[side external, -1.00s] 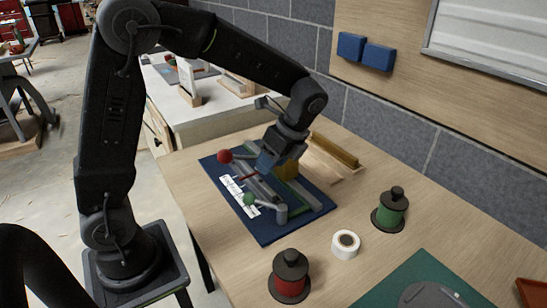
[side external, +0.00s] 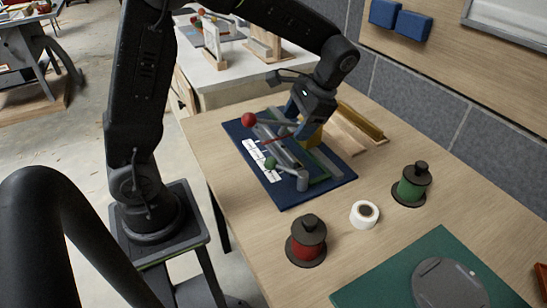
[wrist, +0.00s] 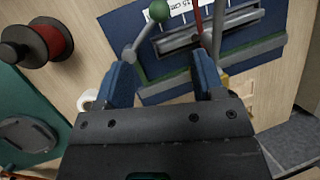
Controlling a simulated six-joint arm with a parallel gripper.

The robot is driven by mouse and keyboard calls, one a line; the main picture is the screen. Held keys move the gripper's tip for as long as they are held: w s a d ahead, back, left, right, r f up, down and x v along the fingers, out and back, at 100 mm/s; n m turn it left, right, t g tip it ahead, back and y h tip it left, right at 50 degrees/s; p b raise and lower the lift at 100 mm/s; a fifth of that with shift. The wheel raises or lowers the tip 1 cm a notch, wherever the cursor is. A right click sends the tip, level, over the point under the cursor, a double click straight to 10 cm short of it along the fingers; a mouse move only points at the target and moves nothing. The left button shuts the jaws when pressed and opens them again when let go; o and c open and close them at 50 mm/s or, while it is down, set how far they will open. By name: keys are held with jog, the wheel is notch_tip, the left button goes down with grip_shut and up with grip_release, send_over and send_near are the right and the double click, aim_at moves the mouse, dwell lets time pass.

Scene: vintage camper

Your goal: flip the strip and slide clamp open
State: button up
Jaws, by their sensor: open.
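The clamp fixture is a blue board (side external: 325,187) with grey bars and a white printed label (side external: 261,161). One grey lever ends in a red ball knob (side external: 249,119), the other in a green ball knob (side external: 270,163). Both levers look low over the board. I cannot tell which clamp is which. A thin red piece (side external: 277,138) crosses the bars. My gripper (side external: 300,126) is low over the board's far side, close to the red-knob lever; contact is unclear. In the wrist view its blue fingers (wrist: 162,68) are apart and empty, with the green knob (wrist: 158,11) beyond them.
A red spool (side external: 307,243), a white tape roll (side external: 364,214) and a green spool (side external: 412,185) stand right of the board. A green mat (side external: 385,283) lies at the front right. A wooden holder with a brass-coloured bar (side external: 360,121) sits behind.

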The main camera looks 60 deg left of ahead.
aim_at(273, 158)
jog(key=s+a+f+n, duration=0.1)
jog(key=f+n, duration=0.3)
jog(key=n, duration=0.5)
jog(key=s+a+f+n, duration=0.1)
jog(key=f+n, duration=0.3)
jog(key=n, duration=0.5)
jog(key=s+a+f+n+h, duration=0.1)
jog(key=f+n, duration=0.3)
jog(key=n, duration=0.5)
jog(key=shift+s+a+f+n+g, duration=0.15)
jog(key=shift+s+a+n, duration=0.05)
jog(key=shift+s, duration=0.2)
jog(key=shift+s+a+f+n+g, duration=0.1)
jog(key=shift+s+a+n+g, duration=0.1)
jog(key=shift+s, duration=0.2)
jog(key=shift+c, duration=0.2)
jog(key=shift+d, duration=0.1)
grip_shut()
